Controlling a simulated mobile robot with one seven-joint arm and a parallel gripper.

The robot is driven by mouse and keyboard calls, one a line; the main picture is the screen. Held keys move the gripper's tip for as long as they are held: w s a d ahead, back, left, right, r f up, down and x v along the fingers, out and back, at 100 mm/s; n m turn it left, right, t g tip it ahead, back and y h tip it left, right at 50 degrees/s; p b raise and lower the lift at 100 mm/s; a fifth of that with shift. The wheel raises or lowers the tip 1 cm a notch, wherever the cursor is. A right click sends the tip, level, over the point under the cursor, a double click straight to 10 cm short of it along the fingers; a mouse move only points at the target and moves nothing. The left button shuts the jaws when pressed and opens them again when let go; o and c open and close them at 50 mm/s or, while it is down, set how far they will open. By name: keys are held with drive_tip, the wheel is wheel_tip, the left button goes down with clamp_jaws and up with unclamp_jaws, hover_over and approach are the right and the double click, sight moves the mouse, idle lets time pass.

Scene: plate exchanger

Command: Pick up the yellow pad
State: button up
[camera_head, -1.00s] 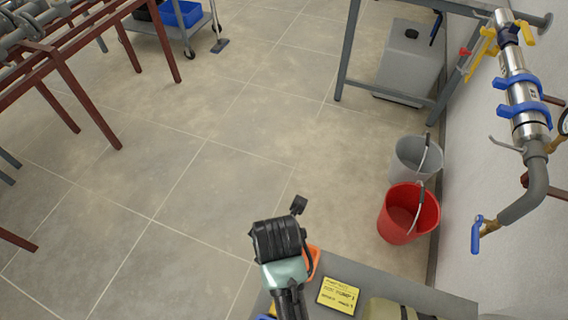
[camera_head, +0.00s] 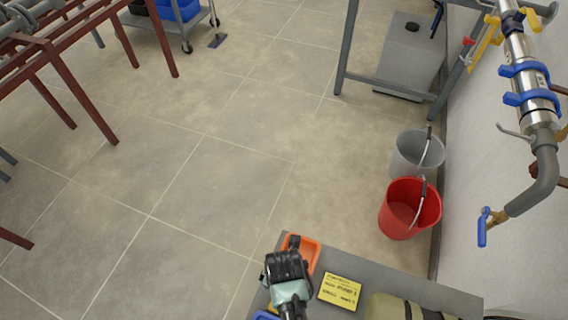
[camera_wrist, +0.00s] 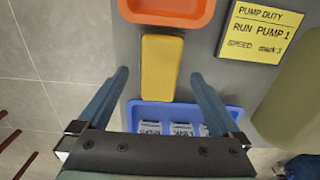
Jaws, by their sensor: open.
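The yellow pad (camera_wrist: 161,68) is a plain rounded yellow block lying on the grey bench top (camera_wrist: 208,50) in the wrist view. It lies between an orange tray (camera_wrist: 125,12) and a blue tray (camera_wrist: 238,112). My gripper (camera_wrist: 160,76) is open, one finger on each side of the pad, with gaps to both and nothing held. How high the fingers are above the bench is hard to tell. In the head view my arm's end (camera_head: 286,268) is over the bench and hides the pad.
A yellow card with pump writing (camera_wrist: 260,33) lies right of the pad; it also shows in the head view (camera_head: 340,291). An olive rounded object (camera_wrist: 290,95) lies further right. The blue tray holds several labelled items. A red bucket (camera_head: 405,215) stands on the floor beyond the bench.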

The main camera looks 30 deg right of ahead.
drive_tip(key=shift+f, duration=1.55)
drive_tip(key=c, duration=1.4)
wheel_tip(320, 180, up, 10)
drive_tip(key=shift+r+p, duration=0.1)
drive_tip(key=shift+p, duration=0.9)
drive_tip(key=o, duration=0.8)
drive_tip(key=c, duration=0.5)
